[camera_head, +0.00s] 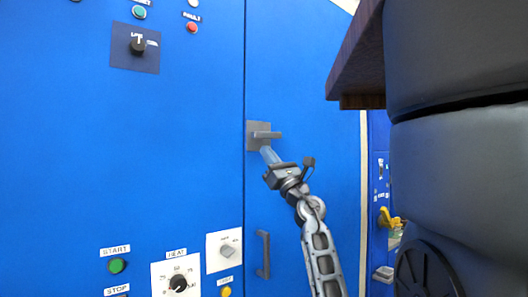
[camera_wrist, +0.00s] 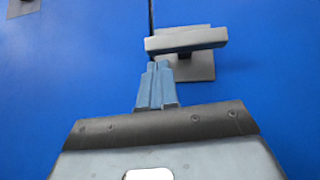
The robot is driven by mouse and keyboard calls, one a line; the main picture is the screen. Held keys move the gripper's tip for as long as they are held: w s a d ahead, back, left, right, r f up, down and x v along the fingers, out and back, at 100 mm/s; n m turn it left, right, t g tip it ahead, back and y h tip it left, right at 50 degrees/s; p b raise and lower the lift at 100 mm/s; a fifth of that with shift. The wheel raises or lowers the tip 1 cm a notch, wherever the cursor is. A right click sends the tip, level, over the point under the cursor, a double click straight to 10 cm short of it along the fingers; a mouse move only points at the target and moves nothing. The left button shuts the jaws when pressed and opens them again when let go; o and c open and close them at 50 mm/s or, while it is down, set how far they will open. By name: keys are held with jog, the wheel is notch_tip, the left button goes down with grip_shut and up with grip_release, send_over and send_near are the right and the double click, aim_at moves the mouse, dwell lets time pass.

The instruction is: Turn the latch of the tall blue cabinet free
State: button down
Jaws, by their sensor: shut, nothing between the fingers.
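The tall blue cabinet (camera_head: 180,140) fills much of the head view. Its grey latch (camera_head: 267,134) is a square plate with a lever that lies about level and points right. The latch lever also shows in the wrist view (camera_wrist: 187,39), near the top centre, with its plate behind it. My gripper (camera_head: 266,151) is just below the latch. Its blue-grey fingers (camera_wrist: 158,66) are shut together and empty, with their tips just under the left part of the lever. I cannot tell whether the tips touch it.
A grey vertical door handle (camera_head: 263,254) is below the latch. A panel with a heat dial (camera_head: 178,283) and a green start button (camera_head: 117,266) is at lower left. A dark wooden edge (camera_head: 357,70) and a large dark grey body (camera_head: 460,150) crowd the right side.

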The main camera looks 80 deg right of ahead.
jog(key=v, duration=0.5)
jog(key=shift+b, duration=0.4)
